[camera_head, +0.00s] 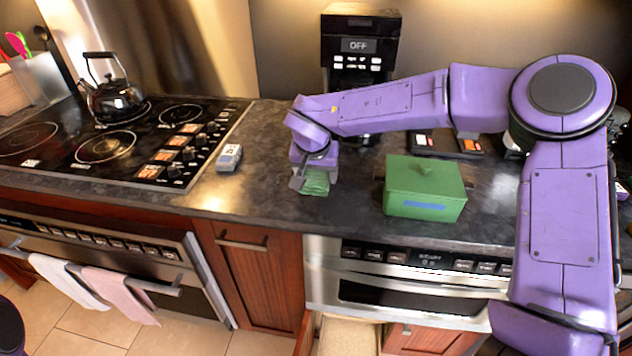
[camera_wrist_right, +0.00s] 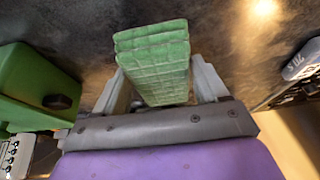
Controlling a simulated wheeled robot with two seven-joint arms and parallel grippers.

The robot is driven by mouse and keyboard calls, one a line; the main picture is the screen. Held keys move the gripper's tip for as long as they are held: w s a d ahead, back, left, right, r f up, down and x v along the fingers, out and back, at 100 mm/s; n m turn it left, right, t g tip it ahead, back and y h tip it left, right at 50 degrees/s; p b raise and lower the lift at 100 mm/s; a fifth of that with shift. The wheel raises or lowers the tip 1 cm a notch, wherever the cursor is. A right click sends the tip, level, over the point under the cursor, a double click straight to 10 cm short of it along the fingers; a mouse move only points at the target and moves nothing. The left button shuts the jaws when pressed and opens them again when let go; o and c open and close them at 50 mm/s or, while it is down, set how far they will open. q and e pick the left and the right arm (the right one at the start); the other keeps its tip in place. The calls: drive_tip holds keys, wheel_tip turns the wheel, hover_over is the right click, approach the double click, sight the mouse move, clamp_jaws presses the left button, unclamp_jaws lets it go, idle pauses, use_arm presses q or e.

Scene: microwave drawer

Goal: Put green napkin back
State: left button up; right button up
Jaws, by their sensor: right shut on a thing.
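The green napkin (camera_head: 315,182) is a folded, quilted block at the counter's middle, under my right gripper (camera_head: 313,182). In the right wrist view the napkin (camera_wrist_right: 152,60) sits between the two grey fingers of the right gripper (camera_wrist_right: 158,88), which is shut on it. It appears at or just above the dark counter; I cannot tell whether it touches. A green box with a lid and knob (camera_head: 425,188) stands to the right of the napkin, apart from it. It also shows at the left of the right wrist view (camera_wrist_right: 35,85). My left gripper is not in view.
A grey device (camera_head: 229,157) lies left of the gripper, beside the black stovetop (camera_head: 110,145) with a kettle (camera_head: 113,98). A coffee maker (camera_head: 360,50) stands behind. Below the counter, a microwave drawer front (camera_head: 420,290) and a wooden cabinet (camera_head: 255,270) show. The counter's front middle is clear.

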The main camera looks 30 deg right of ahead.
drive_tip(key=f, duration=0.4)
drive_tip(key=shift+w, duration=0.4)
drive_tip(key=shift+s+r, duration=0.1)
drive_tip(key=shift+r, duration=0.05)
drive_tip(key=o, duration=0.9)
drive_tip(key=shift+f, duration=0.2)
drive_tip(key=shift+o, duration=0.2)
drive_tip(key=shift+r, duration=0.1)
drive_tip(key=v, duration=1.2)
drive_tip(key=shift+r, duration=0.15)
